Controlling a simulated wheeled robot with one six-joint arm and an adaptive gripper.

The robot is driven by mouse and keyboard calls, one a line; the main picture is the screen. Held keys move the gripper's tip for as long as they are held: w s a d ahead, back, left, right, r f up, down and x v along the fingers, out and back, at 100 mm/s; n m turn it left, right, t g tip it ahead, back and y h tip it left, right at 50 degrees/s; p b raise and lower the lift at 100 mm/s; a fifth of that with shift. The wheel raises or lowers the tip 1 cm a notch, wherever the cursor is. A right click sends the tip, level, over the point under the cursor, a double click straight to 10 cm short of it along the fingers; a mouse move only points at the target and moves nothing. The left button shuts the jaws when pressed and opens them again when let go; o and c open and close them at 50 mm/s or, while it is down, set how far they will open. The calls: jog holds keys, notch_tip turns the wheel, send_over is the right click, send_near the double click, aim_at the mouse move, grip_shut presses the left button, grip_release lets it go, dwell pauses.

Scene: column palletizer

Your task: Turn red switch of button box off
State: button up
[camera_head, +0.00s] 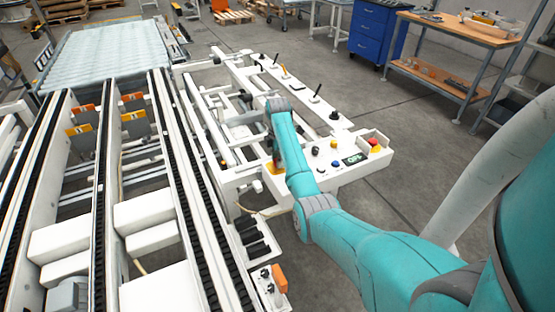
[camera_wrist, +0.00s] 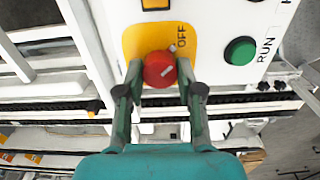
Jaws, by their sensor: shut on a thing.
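The red switch (camera_wrist: 160,69) is a round red knob with a white line. It sits on a yellow plate (camera_wrist: 140,38) marked OFF on the white button box (camera_wrist: 215,25). My gripper (camera_wrist: 158,72) has one finger on each side of the knob and is shut on it. In the head view, my teal arm reaches to the box and hides the knob and the gripper tips; part of the yellow plate (camera_head: 270,168) shows beside the arm.
A green button (camera_wrist: 240,50) labelled RUN is right of the knob. A control panel (camera_head: 345,172) with several knobs and a red button (camera_head: 375,142) stands close to my arm. Conveyor rails (camera_head: 172,150) fill the left. Open floor lies on the right, before a blue cabinet (camera_head: 375,35).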

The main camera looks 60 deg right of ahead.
jog(key=shift+n, duration=0.3)
jog(key=o, duration=1.2)
jog(key=shift+c, duration=0.2)
jog(key=shift+r, duration=3.7)
